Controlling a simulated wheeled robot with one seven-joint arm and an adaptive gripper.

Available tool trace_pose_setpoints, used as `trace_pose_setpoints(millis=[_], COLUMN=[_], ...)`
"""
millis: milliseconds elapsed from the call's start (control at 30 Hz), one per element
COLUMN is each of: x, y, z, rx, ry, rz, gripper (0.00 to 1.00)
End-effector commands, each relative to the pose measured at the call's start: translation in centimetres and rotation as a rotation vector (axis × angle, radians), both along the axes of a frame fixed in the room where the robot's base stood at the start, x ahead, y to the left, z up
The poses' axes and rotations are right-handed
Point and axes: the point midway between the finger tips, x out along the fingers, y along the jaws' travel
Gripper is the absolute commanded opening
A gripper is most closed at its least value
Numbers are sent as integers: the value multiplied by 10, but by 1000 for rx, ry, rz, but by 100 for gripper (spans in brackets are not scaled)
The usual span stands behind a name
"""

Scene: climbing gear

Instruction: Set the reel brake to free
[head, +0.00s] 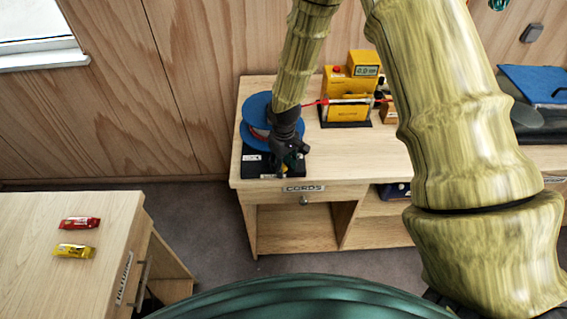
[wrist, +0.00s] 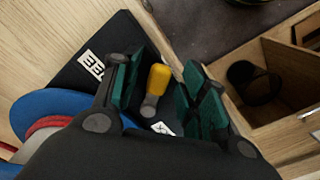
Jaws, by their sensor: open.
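The cord reel is a blue spool (head: 256,106) with red cord on a black base (head: 240,168) at the left end of the bench. In the wrist view the blue spool (wrist: 45,108) is at the left, beside the black base (wrist: 112,42). The brake lever (wrist: 158,80) has a yellow knob and a metal shank. White labels lie on either side of it; the farther one is partly covered, with "EE" showing. My gripper (wrist: 158,88) is open with its green pads on both sides of the lever.
A yellow device with a display (head: 350,96) stands right of the reel, with red cord reaching it. The bench front has a drawer labelled CORDS (head: 304,188) above open shelves. A separate table (head: 50,225) at lower left holds red and yellow packets.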

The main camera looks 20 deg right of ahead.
Motion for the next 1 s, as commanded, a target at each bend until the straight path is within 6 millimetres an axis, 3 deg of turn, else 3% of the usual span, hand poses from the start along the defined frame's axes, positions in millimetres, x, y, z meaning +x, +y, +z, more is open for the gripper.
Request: trace_pose_setpoints(millis=[300,567,1000], x=[0,0,4], y=[0,0,-7], z=[-2,-2,-2], rx=[0,0,0], ry=[0,0,-2], rz=[0,0,134], gripper=[43,0,0])
